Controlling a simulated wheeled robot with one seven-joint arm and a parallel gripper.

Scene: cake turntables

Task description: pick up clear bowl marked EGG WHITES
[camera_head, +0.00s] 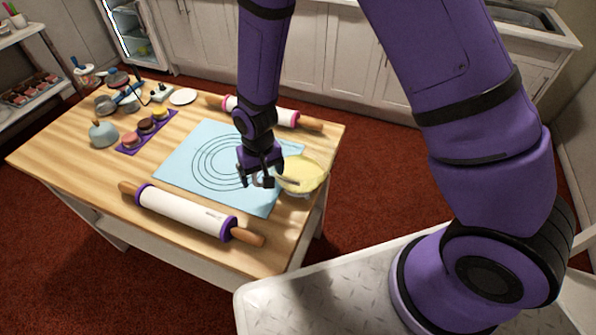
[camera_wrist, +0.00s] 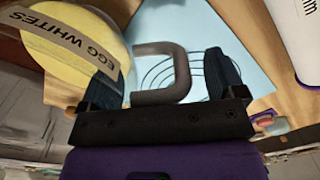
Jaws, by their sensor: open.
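The clear bowl (camera_head: 303,178) holds pale yellow contents and sits at the right edge of the blue mat, near the table's right edge. In the wrist view the bowl (camera_wrist: 75,50) is at upper left, with a tan label reading EGG WHITES, seen upside down. A grey U-shaped handle (camera_wrist: 181,70) on the bowl's side shows between my fingers. My gripper (camera_head: 257,182) is just left of the bowl, pointing down, and it is open. The wrist view shows its two dark fingers (camera_wrist: 165,80) apart, around the handle. I cannot tell whether either finger touches it.
A white rolling pin with purple rings (camera_head: 187,212) lies at the front, and one with pink rings (camera_head: 262,112) lies behind my arm. The blue mat (camera_head: 185,165) is mostly bare.

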